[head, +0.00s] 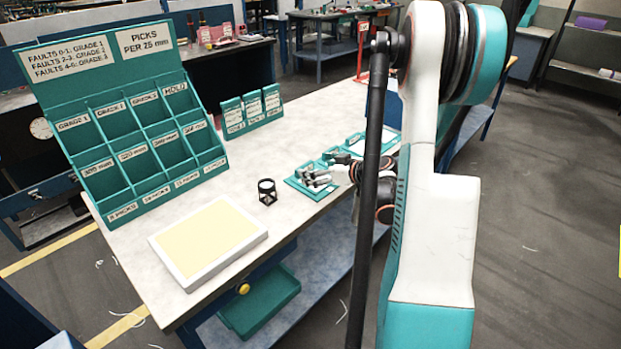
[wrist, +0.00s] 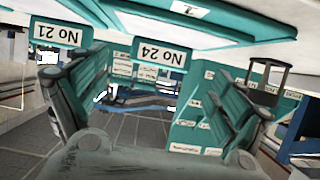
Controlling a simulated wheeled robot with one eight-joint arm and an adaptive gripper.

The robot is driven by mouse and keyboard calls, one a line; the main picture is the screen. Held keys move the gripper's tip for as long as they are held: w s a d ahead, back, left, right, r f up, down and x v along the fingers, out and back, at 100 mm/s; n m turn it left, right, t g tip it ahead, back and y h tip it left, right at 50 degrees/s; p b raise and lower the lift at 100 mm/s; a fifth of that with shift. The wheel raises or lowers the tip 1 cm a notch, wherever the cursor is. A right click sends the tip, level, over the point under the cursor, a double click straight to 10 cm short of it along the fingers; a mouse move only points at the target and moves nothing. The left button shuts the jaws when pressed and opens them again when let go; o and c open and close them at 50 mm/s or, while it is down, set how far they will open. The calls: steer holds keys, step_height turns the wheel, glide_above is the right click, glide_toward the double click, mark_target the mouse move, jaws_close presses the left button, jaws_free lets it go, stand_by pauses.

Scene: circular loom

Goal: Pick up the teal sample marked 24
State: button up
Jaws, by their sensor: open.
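The wrist view looks inverted. In it, the teal sample marked No 24 (wrist: 162,51) shows its tag near the top centre, between the fingers of my open gripper (wrist: 158,95). Another teal sample, marked No 21 (wrist: 58,33), is to its left, near the left finger. No sample is visibly held. In the head view, my gripper (head: 345,172) is low at the table's right edge, beside a teal sample with grey metal pieces (head: 313,180). More teal plates lie behind it, partly hidden by my arm. I cannot tell which of these is 24 there.
A teal sorting rack (head: 140,125) stands at the back left of the table (head: 240,170). Small teal boxes (head: 250,110) stand beyond it. A black loupe (head: 267,191) and a cream panel (head: 208,240) lie nearer. The tabletop between loupe and rack is clear.

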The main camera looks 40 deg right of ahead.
mark_target(306, 167)
steer(key=b+x, duration=0.1)
steer(key=x, duration=0.3)
steer(key=shift+r, duration=0.1)
steer(key=shift+c, duration=0.6)
steer(key=c, duration=1)
steer(key=shift+r, duration=0.15)
steer(key=shift+c, duration=0.2)
